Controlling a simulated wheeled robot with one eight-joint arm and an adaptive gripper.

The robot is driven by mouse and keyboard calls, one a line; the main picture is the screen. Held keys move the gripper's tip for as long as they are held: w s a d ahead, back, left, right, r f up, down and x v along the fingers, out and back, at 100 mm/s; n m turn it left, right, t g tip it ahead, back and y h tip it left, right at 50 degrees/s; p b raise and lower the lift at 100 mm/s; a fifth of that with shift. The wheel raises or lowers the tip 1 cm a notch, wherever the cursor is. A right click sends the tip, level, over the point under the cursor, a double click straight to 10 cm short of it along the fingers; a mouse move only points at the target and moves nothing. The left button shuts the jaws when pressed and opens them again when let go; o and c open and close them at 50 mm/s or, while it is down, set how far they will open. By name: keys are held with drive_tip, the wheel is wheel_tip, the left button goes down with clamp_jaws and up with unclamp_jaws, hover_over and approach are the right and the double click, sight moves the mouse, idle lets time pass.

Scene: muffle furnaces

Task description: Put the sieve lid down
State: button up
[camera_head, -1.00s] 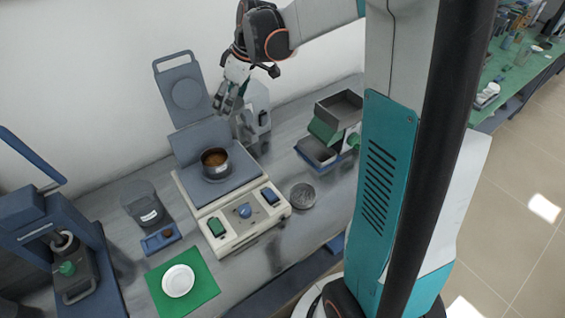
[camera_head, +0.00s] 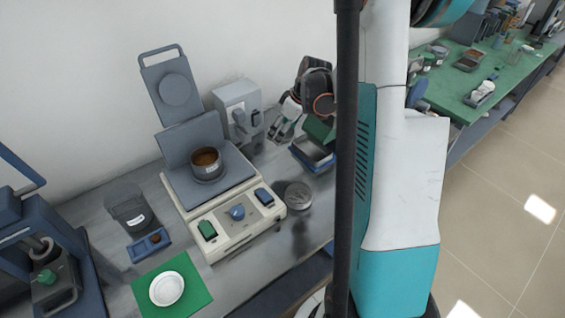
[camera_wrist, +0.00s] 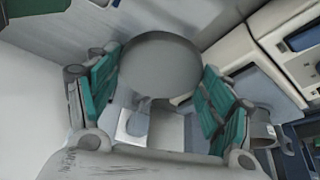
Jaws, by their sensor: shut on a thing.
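The sieve lid (camera_wrist: 160,65) shows in the wrist view as a round grey disc between the two teal-padded fingers of my gripper (camera_wrist: 157,95). In the head view my gripper (camera_head: 286,121) hangs above the bench, right of the grey switch box; the lid cannot be made out there. An open round sieve with brown contents (camera_head: 207,164) stands on the plate of the cream machine (camera_head: 232,222), whose hinged cover is raised.
A round metal tin (camera_head: 298,196) stands on the bench right of the machine. The grey box (camera_head: 238,108) stands behind it, and stacked trays (camera_head: 312,153) are right of my gripper. A white dish (camera_head: 167,288) lies on a green mat (camera_head: 197,297).

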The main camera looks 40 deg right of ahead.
sight(279, 164)
wheel_tip(279, 164, down, 14)
drive_tip(key=b, duration=0.3)
drive_tip(key=shift+r+b, duration=0.25)
drive_tip(key=shift+b, duration=0.1)
drive_tip(key=shift+f, duration=0.15)
drive_tip(key=o, duration=1.1)
drive_tip(key=shift+r, duration=0.3)
drive_tip(key=p+v, duration=0.3)
drive_tip(key=v, duration=0.8)
drive_tip(key=shift+s+r+p, duration=0.15)
drive_tip(key=shift+r+p, duration=0.15)
drive_tip(key=shift+r, duration=0.05)
